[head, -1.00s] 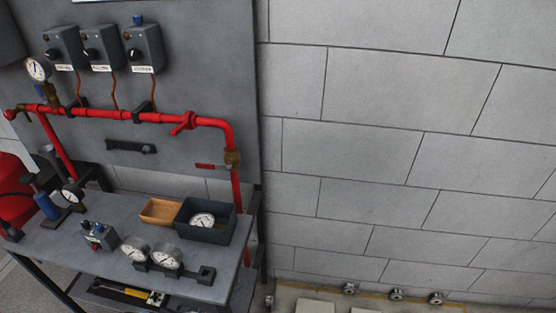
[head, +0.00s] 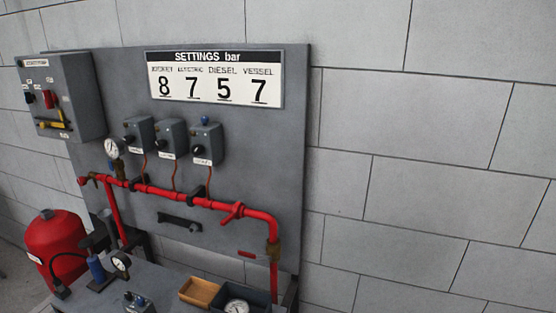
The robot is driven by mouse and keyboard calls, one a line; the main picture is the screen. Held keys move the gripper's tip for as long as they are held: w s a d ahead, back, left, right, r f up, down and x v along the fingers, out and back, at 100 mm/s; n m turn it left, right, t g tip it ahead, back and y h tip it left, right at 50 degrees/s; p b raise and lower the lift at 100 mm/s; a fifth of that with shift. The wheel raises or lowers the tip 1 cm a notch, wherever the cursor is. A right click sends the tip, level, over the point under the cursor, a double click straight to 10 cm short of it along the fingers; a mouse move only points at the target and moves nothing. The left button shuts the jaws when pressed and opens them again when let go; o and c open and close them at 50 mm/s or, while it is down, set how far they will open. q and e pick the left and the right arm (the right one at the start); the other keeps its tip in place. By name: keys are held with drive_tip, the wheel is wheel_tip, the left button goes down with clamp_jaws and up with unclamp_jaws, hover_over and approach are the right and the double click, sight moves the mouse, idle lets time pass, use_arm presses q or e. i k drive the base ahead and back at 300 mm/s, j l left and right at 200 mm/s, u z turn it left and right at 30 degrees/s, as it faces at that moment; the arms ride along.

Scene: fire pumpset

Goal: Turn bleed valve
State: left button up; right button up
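A red pipe (head: 160,190) runs across the grey panel and bends down at its right end. A red fitting with a angled stub (head: 232,212) sits on the level pipe, left of the bend. I cannot tell from any label which part is the bleed valve. A round white gauge (head: 113,149) stands at the pipe's left end. Neither of my grippers is in view.
Several grey switch boxes (head: 205,146) hang above the pipe, below a settings sign (head: 214,77). A control box (head: 60,95) is at upper left. A red tank (head: 56,247) stands left of the bench (head: 172,285), which holds a wooden tray (head: 199,291) and a dark bin (head: 262,297).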

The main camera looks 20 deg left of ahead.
sight(82, 182)
drive_tip(key=u, duration=1.9)
drive_tip(key=i+j+u, duration=0.1)
drive_tip(key=j, duration=0.3)
drive_tip(key=i+j, duration=0.3)
drive_tip(key=i+j+u, duration=0.15)
drive_tip(key=j, duration=0.3)
drive_tip(key=i+j+u, duration=0.1)
drive_tip(key=i+j, duration=0.2)
drive_tip(key=j, duration=0.1)
